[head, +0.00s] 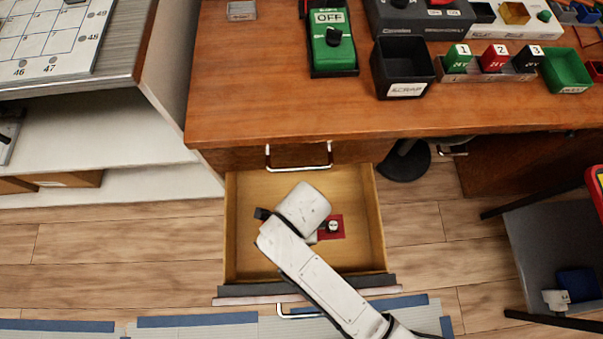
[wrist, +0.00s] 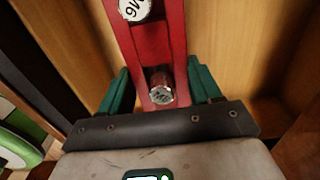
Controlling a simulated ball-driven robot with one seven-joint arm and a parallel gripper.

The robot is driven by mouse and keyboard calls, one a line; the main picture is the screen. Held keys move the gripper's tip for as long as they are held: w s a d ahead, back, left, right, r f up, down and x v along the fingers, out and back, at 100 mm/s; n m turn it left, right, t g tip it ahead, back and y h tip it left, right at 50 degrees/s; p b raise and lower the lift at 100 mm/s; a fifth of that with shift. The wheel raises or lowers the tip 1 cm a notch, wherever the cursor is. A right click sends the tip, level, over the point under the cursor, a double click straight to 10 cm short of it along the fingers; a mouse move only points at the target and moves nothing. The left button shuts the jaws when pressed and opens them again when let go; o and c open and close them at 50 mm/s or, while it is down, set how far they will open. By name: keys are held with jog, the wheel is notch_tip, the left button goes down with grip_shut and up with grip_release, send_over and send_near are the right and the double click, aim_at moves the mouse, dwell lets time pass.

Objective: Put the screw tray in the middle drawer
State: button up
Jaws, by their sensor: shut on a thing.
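The screw tray (head: 339,234) appears as a red piece inside the open drawer in the head view, partly hidden by my arm. In the wrist view the red screw tray (wrist: 173,50) runs away between the green fingers of my gripper (wrist: 160,88). It holds a silver screw-like piece and a round white-topped piece. My gripper is shut on the tray. The open wooden drawer (head: 245,185) is pulled out below a shut drawer with a metal handle (head: 300,168). Whether the tray touches the drawer floor is hard to tell.
The wooden desk top (head: 270,90) carries a green OFF switch (head: 333,50), a black scrap bin (head: 403,68) and numbered blocks. A white shelf (head: 100,140) stands left. A grey chair (head: 560,240) is at right. The drawer looks otherwise empty around my arm.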

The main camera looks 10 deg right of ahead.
notch_tip(320, 180, down, 9)
jog(key=b, duration=0.2)
jog(key=shift+f+b, duration=0.15)
jog(key=shift+b, duration=0.2)
jog(key=shift+f, duration=0.15)
jog(key=o, duration=1.2)
notch_tip(320, 180, up, 12)
jog(key=p, duration=0.3)
jog(key=shift+p, duration=0.35)
